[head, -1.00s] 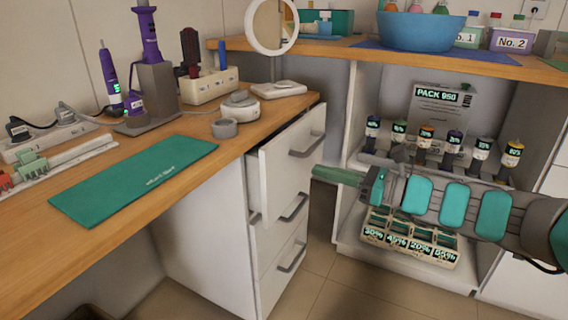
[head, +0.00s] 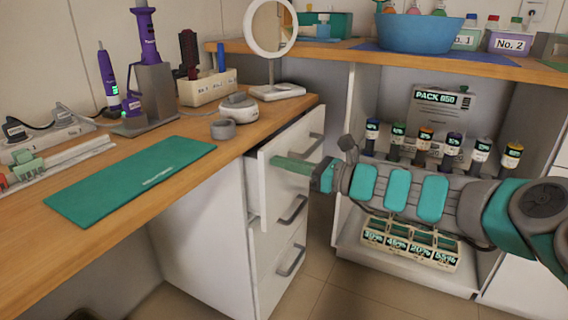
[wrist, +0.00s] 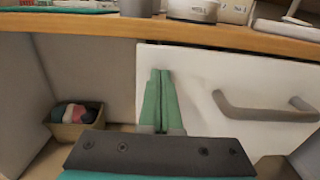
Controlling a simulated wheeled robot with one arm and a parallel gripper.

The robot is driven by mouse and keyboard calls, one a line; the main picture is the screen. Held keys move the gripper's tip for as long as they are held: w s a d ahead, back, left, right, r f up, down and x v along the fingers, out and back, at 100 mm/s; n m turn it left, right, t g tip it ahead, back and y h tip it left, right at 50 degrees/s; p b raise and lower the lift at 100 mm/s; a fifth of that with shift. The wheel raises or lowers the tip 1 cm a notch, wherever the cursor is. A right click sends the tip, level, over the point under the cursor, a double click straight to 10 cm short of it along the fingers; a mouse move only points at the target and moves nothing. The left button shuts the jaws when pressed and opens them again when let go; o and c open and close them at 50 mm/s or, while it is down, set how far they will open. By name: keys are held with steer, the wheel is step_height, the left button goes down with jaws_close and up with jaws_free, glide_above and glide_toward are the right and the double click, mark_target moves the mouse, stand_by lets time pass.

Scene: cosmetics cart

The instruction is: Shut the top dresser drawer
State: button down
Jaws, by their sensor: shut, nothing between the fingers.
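The top dresser drawer (head: 278,198) is white and stands partly out, its front set forward of the cabinet body under the desk. In the wrist view its front (wrist: 205,80) fills the middle and right, with a dark gap along its top edge and a grey bar handle (wrist: 262,112) on the right. My gripper (head: 277,161) is shut and empty, its green fingers in front of the drawer's upper left part. In the wrist view the fingertips (wrist: 160,72) point at the front, left of the handle. I cannot tell whether they touch it.
The wooden desk (head: 60,235) overhangs the dresser, with a round mirror (head: 270,28) near its corner. Lower drawers (head: 275,245) sit below. An open shelf with bottles (head: 453,145) and a labelled crate (head: 410,245) stands right, behind my arm. A small bin (wrist: 75,125) is on the floor.

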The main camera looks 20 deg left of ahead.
mark_target(267, 157)
steer(key=a+p, duration=0.2)
steer(key=a, duration=0.2)
steer(key=shift+w+a, duration=0.15)
steer(key=shift+a, duration=0.15)
steer(key=shift+r, duration=0.15)
steer(key=shift+d, duration=0.2)
